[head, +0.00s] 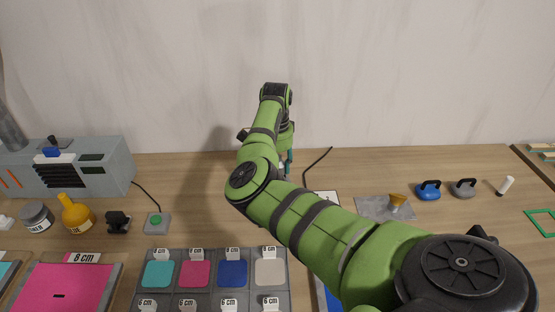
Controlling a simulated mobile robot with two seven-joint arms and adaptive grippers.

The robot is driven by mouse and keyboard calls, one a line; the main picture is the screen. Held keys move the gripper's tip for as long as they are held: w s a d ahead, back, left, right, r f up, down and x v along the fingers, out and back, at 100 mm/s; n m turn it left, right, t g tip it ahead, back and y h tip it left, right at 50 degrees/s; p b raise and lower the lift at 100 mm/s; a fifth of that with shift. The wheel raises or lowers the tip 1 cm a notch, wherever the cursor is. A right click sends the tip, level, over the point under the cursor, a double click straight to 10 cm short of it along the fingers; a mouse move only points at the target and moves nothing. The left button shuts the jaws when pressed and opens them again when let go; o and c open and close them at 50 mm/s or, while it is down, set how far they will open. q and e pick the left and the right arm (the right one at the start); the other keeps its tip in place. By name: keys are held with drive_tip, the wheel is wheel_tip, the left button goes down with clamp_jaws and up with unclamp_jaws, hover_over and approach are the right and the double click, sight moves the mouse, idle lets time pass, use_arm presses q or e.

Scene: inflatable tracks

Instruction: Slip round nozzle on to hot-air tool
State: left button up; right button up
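My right arm comes in from the lower right and bends over the middle of the bench, with its wrist pointing down. My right gripper (285,167) is mostly hidden behind my own forearm, so I cannot see its fingers or whether it holds anything. A narrow teal piece (289,158) shows beside it, near a black cable; it may be part of the hot-air tool, but most is covered. A brass-coloured cone-shaped piece (397,200) stands on a grey plate (371,208) to the right; I cannot tell if it is the round nozzle. My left gripper is out of view.
A grey machine (85,170), yellow bottle (77,215), dark jar (37,216) and green-button box (156,223) stand left. A tray of coloured patches (213,291) lies in front. Blue (428,191) and grey (463,189) handled pieces and a white cylinder (505,186) stand right.

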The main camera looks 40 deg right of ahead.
drive_tip(key=shift+f, duration=0.7)
idle(0.5)
drive_tip(key=o, duration=1.2)
wheel_tip(320, 180, up, 12)
drive_tip(key=shift+w+r, duration=0.1)
drive_tip(key=shift+w, duration=0.05)
